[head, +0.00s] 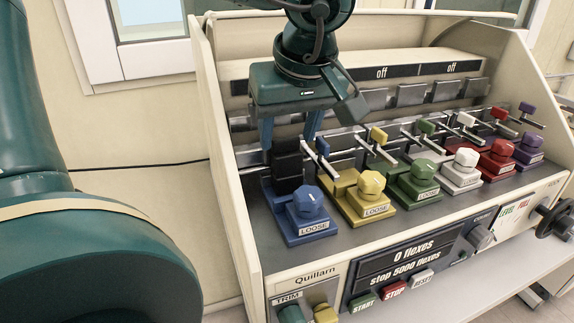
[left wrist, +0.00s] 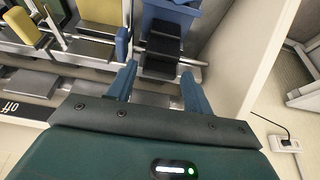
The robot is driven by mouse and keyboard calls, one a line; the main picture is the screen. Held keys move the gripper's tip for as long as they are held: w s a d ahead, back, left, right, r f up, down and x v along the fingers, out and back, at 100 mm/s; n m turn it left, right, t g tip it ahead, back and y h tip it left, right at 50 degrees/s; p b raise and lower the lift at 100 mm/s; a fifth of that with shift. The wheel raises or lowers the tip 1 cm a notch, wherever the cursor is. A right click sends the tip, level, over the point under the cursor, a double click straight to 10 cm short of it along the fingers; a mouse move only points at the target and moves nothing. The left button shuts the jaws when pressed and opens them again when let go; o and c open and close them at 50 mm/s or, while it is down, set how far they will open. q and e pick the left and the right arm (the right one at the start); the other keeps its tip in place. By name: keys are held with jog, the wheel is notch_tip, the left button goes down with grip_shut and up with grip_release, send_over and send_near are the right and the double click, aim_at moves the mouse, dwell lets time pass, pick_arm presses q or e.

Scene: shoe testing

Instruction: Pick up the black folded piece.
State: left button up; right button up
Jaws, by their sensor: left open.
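The black folded piece (head: 287,168) sits at the leftmost station of the testing machine, behind the blue clamp block (head: 308,215) with its blue knob. In the left wrist view the black piece (left wrist: 163,46) shows as dark stepped segments beside the blue block. My left gripper (head: 290,140) points down over this station, its two blue-green fingers apart. In the left wrist view its fingertips (left wrist: 158,72) are spread to either side of the black piece's near end. I cannot tell whether they touch it. My right gripper is out of view.
Yellow (head: 371,187), green (head: 421,175), white, red and purple clamp stations continue to the right, with metal rods and levers behind them. The machine's cream side wall (head: 228,190) stands close to the left. A front panel (head: 405,262) carries buttons and a counter.

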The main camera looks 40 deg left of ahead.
pick_arm(q)
jog(key=shift+c, duration=0.3)
jog(key=c, duration=0.9)
